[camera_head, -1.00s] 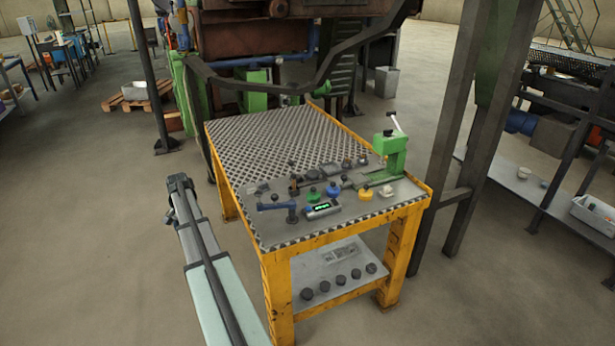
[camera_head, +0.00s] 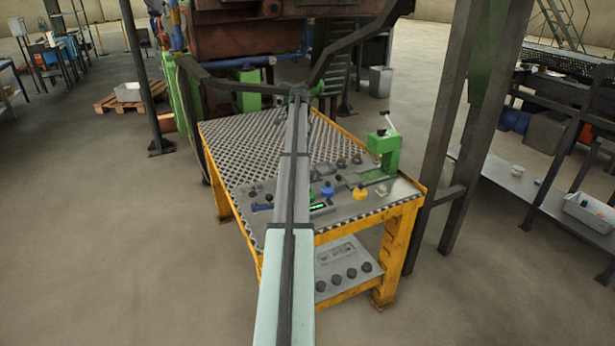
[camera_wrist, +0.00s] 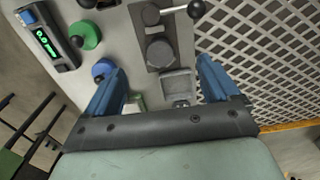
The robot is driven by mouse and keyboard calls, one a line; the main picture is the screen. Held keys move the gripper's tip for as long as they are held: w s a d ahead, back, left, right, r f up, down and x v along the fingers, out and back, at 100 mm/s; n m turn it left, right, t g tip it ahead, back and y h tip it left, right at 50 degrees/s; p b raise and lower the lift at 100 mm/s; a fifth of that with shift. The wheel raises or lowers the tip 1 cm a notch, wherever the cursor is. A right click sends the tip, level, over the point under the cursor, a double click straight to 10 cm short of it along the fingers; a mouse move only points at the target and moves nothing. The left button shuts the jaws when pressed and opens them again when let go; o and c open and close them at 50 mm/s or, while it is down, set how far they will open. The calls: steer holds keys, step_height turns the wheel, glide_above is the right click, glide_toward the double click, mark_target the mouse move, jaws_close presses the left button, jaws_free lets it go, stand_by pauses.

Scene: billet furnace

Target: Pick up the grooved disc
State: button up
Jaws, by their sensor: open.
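My gripper (camera_wrist: 160,78) is open and empty in the wrist view, its two blue fingers spread above the tabletop. In the head view my arm hides it. I cannot tell for sure which thing is the grooved disc. A dark faceted round piece (camera_wrist: 159,54) on a grey plate lies in line with the gap between the fingers. A green round knob (camera_wrist: 85,35) and a blue one (camera_wrist: 104,69) lie left of it. In the head view several dark discs (camera_head: 351,273) sit on the lower shelf, and small dark round pieces (camera_head: 357,158) stand on the top.
The yellow-framed table (camera_head: 397,210) has a mesh top at the back. A green press (camera_head: 385,150) stands at its right edge. A yellow knob (camera_head: 360,193) and a lit display device (camera_wrist: 47,42) are on the top. A dark post (camera_head: 455,140) rises at the right.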

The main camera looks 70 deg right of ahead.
steer(key=shift+m, duration=0.3)
steer(key=f, duration=0.4)
steer(key=s+d+f, duration=0.1)
steer(key=f, duration=0.3)
steer(key=s+f, duration=0.1)
steer(key=f, duration=0.3)
steer(key=shift+s+d+f, duration=0.2)
steer(key=shift+d+f, duration=0.05)
steer(key=shift+f, duration=0.1)
steer(key=shift+r, duration=0.1)
steer(key=c, duration=1.5)
